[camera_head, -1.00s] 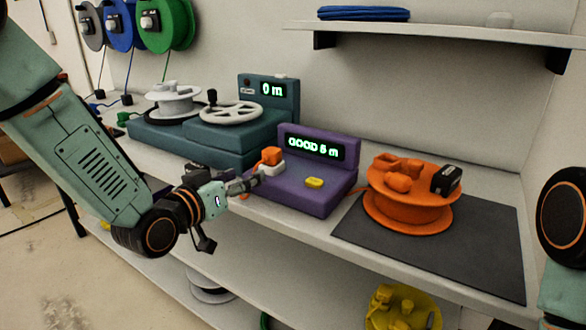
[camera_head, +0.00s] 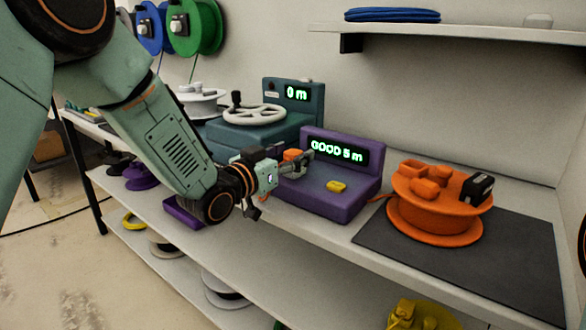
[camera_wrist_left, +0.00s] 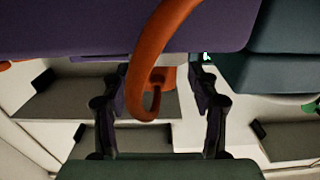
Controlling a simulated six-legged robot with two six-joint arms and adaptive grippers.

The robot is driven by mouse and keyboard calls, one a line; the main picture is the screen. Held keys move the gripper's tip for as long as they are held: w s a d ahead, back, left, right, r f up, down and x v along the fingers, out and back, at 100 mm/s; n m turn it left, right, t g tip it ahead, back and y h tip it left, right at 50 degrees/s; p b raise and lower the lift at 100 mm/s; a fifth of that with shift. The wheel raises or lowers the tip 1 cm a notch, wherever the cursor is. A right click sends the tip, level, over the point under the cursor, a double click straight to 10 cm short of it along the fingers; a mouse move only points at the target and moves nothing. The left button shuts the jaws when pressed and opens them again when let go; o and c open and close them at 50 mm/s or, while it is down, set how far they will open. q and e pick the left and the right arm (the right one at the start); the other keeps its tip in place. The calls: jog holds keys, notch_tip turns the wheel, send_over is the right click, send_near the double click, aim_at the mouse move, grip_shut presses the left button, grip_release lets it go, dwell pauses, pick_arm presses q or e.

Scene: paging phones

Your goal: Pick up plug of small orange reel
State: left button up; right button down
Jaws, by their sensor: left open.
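The orange reel (camera_head: 440,218) lies flat on a dark mat at the right. An orange cable runs from it to the purple tester (camera_head: 318,194), whose display reads "GOOD 5 m". An orange plug (camera_head: 292,154) shows at the tester's left side, partly hidden by my left gripper (camera_head: 298,167). In the left wrist view my left gripper (camera_wrist_left: 160,100) is open, one finger on each side of a thick orange loop of cable (camera_wrist_left: 150,60) with an orange piece (camera_wrist_left: 167,77) behind it. I cannot tell whether the fingers touch it. My right gripper is out of view.
A teal winder (camera_head: 245,130) with a white handwheel stands behind the left arm. The dark mat (camera_head: 500,265) has bare room in front of the reel. A shelf (camera_head: 460,32) overhangs at the back.

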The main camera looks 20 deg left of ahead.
pick_arm(q)
jog(key=shift+w+d, duration=0.25)
jog(key=shift+w, duration=0.2)
jog(key=shift+s+r, duration=0.1)
jog(key=shift+s, duration=0.05)
jog(key=c, duration=0.5)
grip_shut()
